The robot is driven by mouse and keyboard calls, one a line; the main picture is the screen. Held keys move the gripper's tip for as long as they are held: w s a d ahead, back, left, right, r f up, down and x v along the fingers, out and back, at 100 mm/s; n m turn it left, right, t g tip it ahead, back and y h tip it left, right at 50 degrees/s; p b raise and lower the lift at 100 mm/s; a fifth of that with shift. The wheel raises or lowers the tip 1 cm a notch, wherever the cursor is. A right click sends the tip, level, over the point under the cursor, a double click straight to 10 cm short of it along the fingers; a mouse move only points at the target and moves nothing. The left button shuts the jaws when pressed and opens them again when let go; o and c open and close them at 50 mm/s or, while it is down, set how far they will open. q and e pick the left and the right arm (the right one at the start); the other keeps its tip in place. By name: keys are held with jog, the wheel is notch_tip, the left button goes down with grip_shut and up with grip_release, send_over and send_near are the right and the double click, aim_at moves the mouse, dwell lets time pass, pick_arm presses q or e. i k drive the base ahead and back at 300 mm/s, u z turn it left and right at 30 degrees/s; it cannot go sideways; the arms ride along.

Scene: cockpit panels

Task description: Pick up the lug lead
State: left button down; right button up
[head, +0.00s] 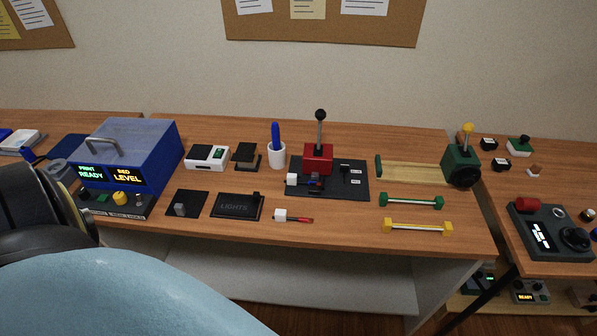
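A small white block with a short red and dark lead (299,218) lies on the front part of the wooden table, just right of the black LIGHTS plate; it looks like the lug lead. A similar white block with a blue and red part (292,180) sits on the left of a black base plate, in front of a red lever box; I cannot tell whether it is a second lead. Neither of my grippers shows in the head view. Dark and light blue parts, probably mine, fill the lower left.
The black base plate (352,188) carries the red lever box (318,158). A blue PRINT READY box (150,150) stands left. A black LIGHTS plate (237,206), green-ended bar (411,201) and yellow-ended bar (418,227) lie nearby. Bare wood (340,222) lies right of the lead.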

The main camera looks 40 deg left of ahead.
aim_at(292, 178)
jog(key=u, duration=1.25)
jog(key=k, duration=0.4)
jog(key=u, duration=0.5)
jog(key=i, duration=0.8)
jog(key=u, duration=0.4)
